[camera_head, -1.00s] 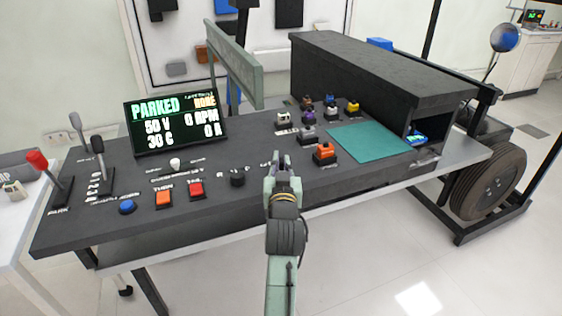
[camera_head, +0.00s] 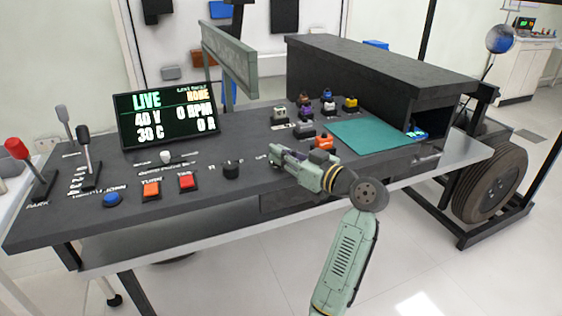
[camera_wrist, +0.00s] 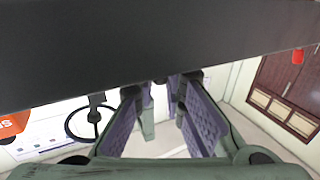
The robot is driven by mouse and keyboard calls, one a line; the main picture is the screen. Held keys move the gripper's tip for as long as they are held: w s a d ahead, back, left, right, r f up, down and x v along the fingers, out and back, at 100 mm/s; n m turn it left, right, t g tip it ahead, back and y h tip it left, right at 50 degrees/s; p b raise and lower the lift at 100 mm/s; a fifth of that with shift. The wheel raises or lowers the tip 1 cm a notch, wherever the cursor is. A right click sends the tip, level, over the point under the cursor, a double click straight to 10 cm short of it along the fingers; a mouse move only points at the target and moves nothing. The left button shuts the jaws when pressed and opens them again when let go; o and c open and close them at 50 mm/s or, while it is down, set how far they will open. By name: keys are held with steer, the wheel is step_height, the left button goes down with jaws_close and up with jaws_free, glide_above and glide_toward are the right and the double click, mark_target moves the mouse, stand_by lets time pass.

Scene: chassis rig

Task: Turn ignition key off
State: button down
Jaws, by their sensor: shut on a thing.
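My gripper (camera_head: 277,153) is at the black console top, right of the black rotary knob (camera_head: 231,169), its fingers pointing left. In the wrist view its two purple-padded fingers (camera_wrist: 161,84) reach up to the console's dark surface. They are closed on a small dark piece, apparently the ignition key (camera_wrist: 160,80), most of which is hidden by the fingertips. In the head view the key is hidden behind my gripper. The display (camera_head: 168,115) reads LIVE, 40 V, 0 RPM, 30 C and 0 A.
Orange (camera_head: 151,190) and red (camera_head: 186,182) buttons and a blue button (camera_head: 112,199) lie left of my gripper. A red-knobbed lever (camera_head: 18,150) stands far left. A teal mat (camera_head: 372,140) and several small coloured blocks are behind and right. A black box shelf (camera_head: 380,70) stands behind.

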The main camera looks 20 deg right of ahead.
steer(key=shift+n+g+y+b, duration=0.3)
steer(key=shift+n+g+y, duration=0.2)
steer(key=shift+y, duration=0.3)
steer(key=shift+f, duration=0.1)
steer(key=c, duration=1.7)
jaws_free()
steer(key=shift+o, duration=0.2)
steer(key=v, duration=1.2)
